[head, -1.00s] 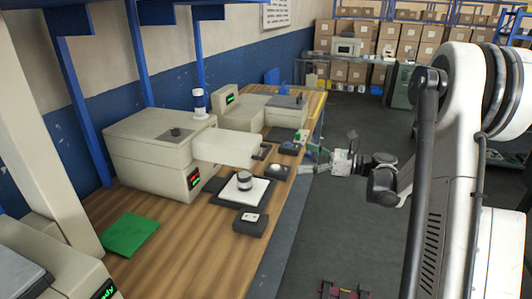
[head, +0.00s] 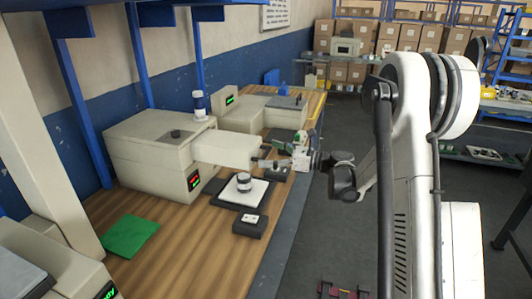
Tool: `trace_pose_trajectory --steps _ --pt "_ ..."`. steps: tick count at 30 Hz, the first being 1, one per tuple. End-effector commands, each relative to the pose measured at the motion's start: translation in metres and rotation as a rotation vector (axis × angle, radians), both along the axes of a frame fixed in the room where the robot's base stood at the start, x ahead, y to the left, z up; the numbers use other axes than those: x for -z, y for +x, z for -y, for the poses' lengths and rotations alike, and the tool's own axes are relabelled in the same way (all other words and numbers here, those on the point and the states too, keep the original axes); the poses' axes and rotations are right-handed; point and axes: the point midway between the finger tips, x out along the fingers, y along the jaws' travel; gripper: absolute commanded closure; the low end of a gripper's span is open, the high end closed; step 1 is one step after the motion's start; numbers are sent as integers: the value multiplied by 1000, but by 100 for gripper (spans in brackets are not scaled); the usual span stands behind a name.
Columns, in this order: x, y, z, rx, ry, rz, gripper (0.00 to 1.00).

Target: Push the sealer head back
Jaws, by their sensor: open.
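The sealer head is not labelled; I take it to be the pale beige box arm (head: 224,149) that sticks out to the right from the large beige machine (head: 150,154) on the wooden bench. My gripper (head: 278,159) is open and empty at the right end of this box arm, level with it. Its fingers point left toward the arm's end face. I cannot tell whether a fingertip touches it. Below the box arm, a short grey-and-white cylinder (head: 244,182) stands on a white plate with a dark edge (head: 258,193).
A small dark block with a white top (head: 250,226) sits at the bench's front edge. A green sheet (head: 131,236) lies at front left. A second beige machine (head: 262,112) stands behind.

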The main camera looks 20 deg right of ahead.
Motion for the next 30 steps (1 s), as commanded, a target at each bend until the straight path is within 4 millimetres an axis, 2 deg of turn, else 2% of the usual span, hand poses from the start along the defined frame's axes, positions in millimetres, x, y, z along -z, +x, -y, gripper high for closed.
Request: trace_pose_trajectory --steps 4,13,28,30 --pt "0 5 -8 -1 0 0 2" --pt "0 6 -9 0 0 0 2" --pt "0 6 -9 0 0 0 67" --pt "0 6 -9 0 0 0 68"
